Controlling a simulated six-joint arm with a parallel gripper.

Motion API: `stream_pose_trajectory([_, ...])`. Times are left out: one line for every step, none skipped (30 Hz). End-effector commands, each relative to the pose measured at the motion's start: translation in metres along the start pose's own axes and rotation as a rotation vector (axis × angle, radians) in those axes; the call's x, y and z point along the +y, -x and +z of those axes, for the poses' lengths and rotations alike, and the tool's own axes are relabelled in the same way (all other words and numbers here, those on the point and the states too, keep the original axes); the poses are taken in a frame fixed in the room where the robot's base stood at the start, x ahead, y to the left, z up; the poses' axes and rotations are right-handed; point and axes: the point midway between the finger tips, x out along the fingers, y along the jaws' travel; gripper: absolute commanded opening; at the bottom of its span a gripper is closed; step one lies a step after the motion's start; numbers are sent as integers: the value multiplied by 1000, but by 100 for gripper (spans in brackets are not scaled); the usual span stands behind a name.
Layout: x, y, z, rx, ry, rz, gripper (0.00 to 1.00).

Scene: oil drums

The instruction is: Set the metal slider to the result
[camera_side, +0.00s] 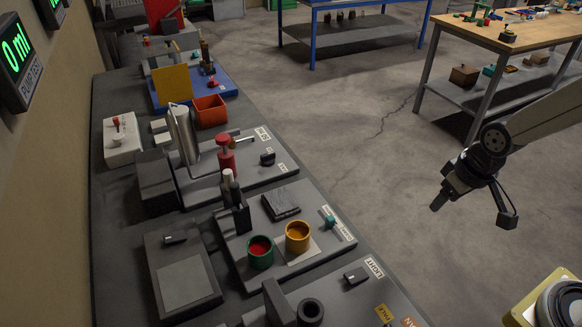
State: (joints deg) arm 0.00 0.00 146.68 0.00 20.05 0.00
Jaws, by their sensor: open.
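My gripper (473,200) is at the right, open and empty, in the air over the floor and apart from the bench. A grey panel (345,300) at the lower edge bears a label that seems to read LIGHT and tan tags, one reading PALE (385,312). A small dark metal block (356,276) sits on this panel beside the label; I cannot tell whether it is the metal slider. The panel's lower part is cut off by the frame. A green cup (260,252) with red contents and an ochre cup (297,236) stand on the neighbouring panel.
The dark bench (115,230) carries a metal cylinder (184,133), a red-capped post (225,152), an orange bin (210,110) and a flat grey device (183,277). A yellowish device (548,300) stands lower right. Open floor lies between bench and gripper.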

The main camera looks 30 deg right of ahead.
Motion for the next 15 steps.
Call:
stream_pose_trajectory([0,0,0,0,0,0,64])
stream_pose_trajectory([0,0,0,0,0,0,64])
stream_pose_trajectory([0,0,0,0,0,0,64])
stream_pose_trajectory([0,0,0,0,0,0,64])
stream_pose_trajectory([0,0,0,0,0,0,64])
stream_pose_trajectory([0,0,0,0,0,0,64])
stream_pose_trajectory([0,0,0,0,0,0,64])
stream_pose_trajectory([0,0,0,0,0,0,64])
stream_pose_trajectory([0,0,0,0,0,0,64])
stream_pose_trajectory([0,0,0,0,0,0,62])
stream_pose_trajectory([0,0,0,0,0,0,62])
stream_pose_trajectory([0,0,-1,0,0,0,62])
stream_pose_trajectory([-1,0,-1,-1,0,-1,62])
stream_pose_trajectory([-1,0,-2,-2,0,-1,62])
stream_pose_trajectory([-2,-1,-4,-4,1,-2,62])
